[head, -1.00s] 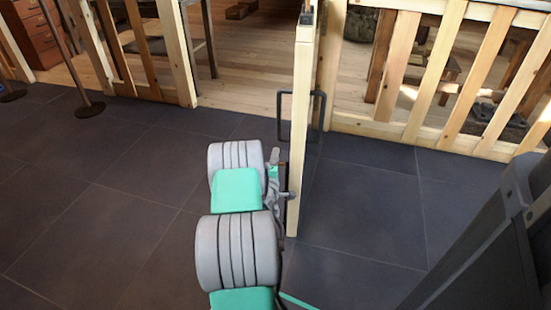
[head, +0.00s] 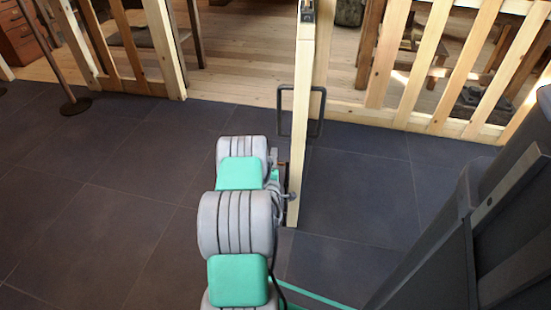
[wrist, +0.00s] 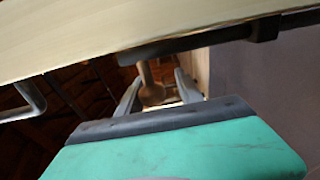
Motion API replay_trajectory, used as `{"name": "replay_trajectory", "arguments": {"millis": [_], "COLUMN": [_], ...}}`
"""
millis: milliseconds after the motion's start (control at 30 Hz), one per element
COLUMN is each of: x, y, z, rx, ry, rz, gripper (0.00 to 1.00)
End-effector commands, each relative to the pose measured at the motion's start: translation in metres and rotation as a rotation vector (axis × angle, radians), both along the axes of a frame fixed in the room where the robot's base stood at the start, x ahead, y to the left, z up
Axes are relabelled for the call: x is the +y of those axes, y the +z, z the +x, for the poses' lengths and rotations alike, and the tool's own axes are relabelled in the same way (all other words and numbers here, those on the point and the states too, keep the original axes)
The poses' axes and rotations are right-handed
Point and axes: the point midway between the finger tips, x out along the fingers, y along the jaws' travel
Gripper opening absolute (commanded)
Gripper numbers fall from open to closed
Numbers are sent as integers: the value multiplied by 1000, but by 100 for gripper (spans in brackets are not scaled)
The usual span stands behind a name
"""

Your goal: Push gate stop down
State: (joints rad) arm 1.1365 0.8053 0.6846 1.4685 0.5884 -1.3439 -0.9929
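The pale wooden gate (head: 303,100) stands open, seen nearly edge-on in the head view. In the wrist view its pale board (wrist: 110,35) crosses the top, with a dark bar and bracket (wrist: 262,28) along its underside. A brown, round-ended piece (wrist: 151,90) hangs below the bar, possibly the gate stop. My gripper (wrist: 158,80) is open, with one finger on each side of this piece; I cannot tell whether they touch it. In the head view my gripper (head: 283,180) is beside the gate's lower left side, mostly hidden by my arm.
A dark handle (head: 316,112) sticks out on both sides of the gate. A slatted wooden fence (head: 420,75) runs behind right, another fence (head: 135,60) behind left. A post with a round base (head: 76,106) stands at left. Dark tiled floor (head: 110,180) is clear at left.

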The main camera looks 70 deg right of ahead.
Motion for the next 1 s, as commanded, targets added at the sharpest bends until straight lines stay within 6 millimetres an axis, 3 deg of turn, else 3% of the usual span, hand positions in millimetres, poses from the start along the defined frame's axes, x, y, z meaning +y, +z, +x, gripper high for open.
{"name": "replay_trajectory", "arguments": {"millis": [400, 1000], "x": [4, 70], "y": [2, 2], "z": [-3, -23], "rx": [-1, -2], "ry": [-2, -2], "rz": [-6, -5], "gripper": [46, 46]}}
